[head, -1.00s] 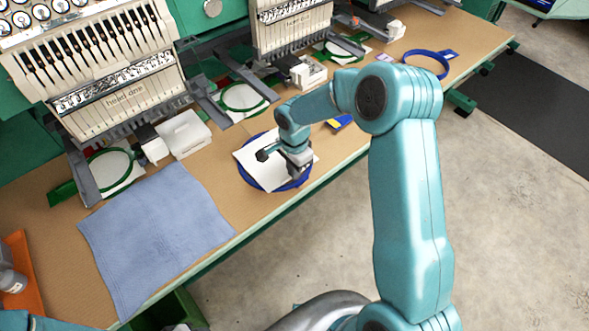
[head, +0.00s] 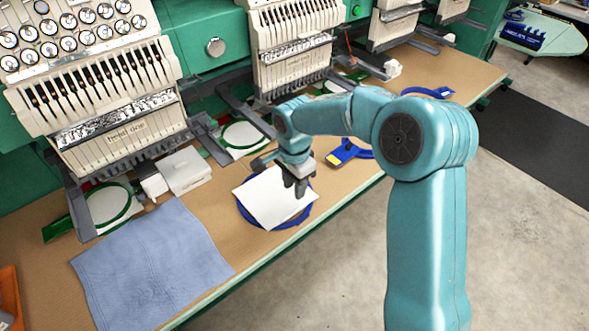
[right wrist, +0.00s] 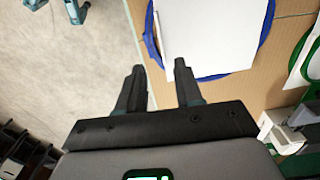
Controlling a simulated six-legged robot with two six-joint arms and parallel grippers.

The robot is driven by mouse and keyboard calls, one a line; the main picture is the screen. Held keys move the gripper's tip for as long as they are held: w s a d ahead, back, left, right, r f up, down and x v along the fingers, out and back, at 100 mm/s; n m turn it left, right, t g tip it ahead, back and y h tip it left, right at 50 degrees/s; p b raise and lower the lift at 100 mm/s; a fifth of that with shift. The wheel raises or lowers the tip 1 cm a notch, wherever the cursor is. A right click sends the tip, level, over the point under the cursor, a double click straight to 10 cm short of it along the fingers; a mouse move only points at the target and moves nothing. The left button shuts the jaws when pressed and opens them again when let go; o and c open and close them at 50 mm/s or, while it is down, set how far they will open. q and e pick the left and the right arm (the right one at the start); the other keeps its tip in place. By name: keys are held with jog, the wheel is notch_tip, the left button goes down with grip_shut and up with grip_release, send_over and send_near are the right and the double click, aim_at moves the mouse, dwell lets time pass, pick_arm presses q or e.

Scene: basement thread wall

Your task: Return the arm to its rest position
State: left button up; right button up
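My right arm reaches in from the right over the table, and its gripper (head: 297,188) hangs above the right part of a white sheet (head: 272,200) lying on a blue hoop (head: 242,210). In the right wrist view the gripper's two dark fingers (right wrist: 158,72) are apart with nothing between them. The white sheet (right wrist: 210,30) and the blue hoop's rim (right wrist: 267,22) show beyond the fingertips. My left gripper is out of view.
Embroidery machine heads (head: 110,110) line the table's back, with green hoops (head: 128,205) below them. A blue towel (head: 150,262) lies at the left. A blue and yellow item (head: 346,152) lies behind the arm. Open floor (head: 345,265) is in front.

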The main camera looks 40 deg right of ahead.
notch_tip(320, 180, up, 7)
jog(key=s+a+f+n+y, duration=0.1)
jog(key=s+a+f+n, duration=0.4)
jog(key=f, duration=0.5)
jog(key=s+a+f+n+y, duration=0.1)
jog(key=s+a+f+n, duration=0.4)
jog(key=f, duration=0.5)
jog(key=s+a+f+n+y, duration=0.2)
jog(key=s+a+f+n, duration=0.3)
jog(key=s+a+f, duration=0.3)
notch_tip(320, 180, down, 2)
jog(key=shift+s+a+f, duration=0.1)
jog(key=shift+s+a, duration=0.25)
jog(key=shift+s, duration=0.9)
jog(key=shift+d, duration=0.1)
